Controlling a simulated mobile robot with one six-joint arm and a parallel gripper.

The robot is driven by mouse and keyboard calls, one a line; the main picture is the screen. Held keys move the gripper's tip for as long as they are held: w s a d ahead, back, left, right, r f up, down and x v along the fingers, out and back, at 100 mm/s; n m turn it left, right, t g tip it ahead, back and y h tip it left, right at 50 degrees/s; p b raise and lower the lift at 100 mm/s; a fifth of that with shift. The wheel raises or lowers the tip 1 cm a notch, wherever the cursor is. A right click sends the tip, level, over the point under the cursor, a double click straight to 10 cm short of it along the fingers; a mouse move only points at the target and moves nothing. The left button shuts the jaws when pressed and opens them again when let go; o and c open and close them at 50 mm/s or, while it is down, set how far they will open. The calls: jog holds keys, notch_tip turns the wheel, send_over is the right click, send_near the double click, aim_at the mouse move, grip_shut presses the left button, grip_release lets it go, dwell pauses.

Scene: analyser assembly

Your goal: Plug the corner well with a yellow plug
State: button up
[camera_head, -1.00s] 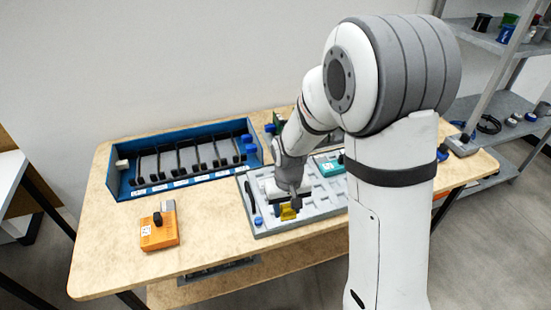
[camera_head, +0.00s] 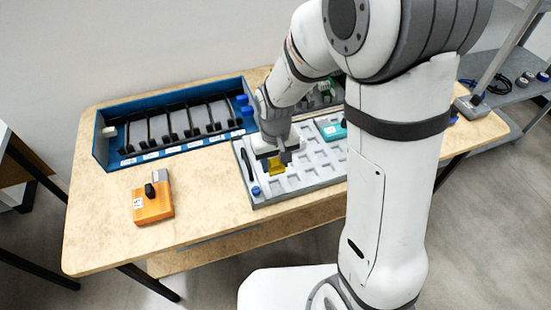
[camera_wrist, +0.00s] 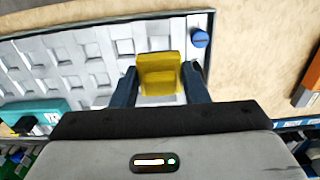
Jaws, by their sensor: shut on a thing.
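A yellow plug (camera_wrist: 160,75) is held between the two fingers of my gripper (camera_wrist: 160,88) in the wrist view. In the head view the yellow plug (camera_head: 277,166) shows just below my gripper (camera_head: 278,155), over the left part of the grey tray with wells (camera_head: 313,183). The tray shows in the wrist view (camera_wrist: 97,62) too, with rows of square wells. I cannot tell whether the plug touches the tray. The part of the tray behind my gripper and arm is hidden.
A blue round knob (camera_head: 256,190) sits at the tray's near left corner. A teal block (camera_head: 331,130) lies on the tray's far side. A blue rack (camera_head: 170,150) with black dividers stands at the back left. An orange device (camera_head: 153,203) lies left of the tray, with bare table between.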

aim_at(276, 188)
jog(key=shift+f+b, duration=2.7)
jog(key=shift+f, duration=1)
jog(key=shift+s+f+b, duration=0.1)
jog(key=shift+f+b, duration=0.2)
jog(key=shift+f, duration=0.05)
jog(key=o, duration=1.2)
jog(key=shift+d, duration=0.1)
jog(key=shift+f, duration=0.1)
jog(key=c, duration=0.4)
jog(key=shift+o, duration=0.2)
jog(key=shift+r, duration=0.25)
jog(key=shift+r+p, duration=0.45)
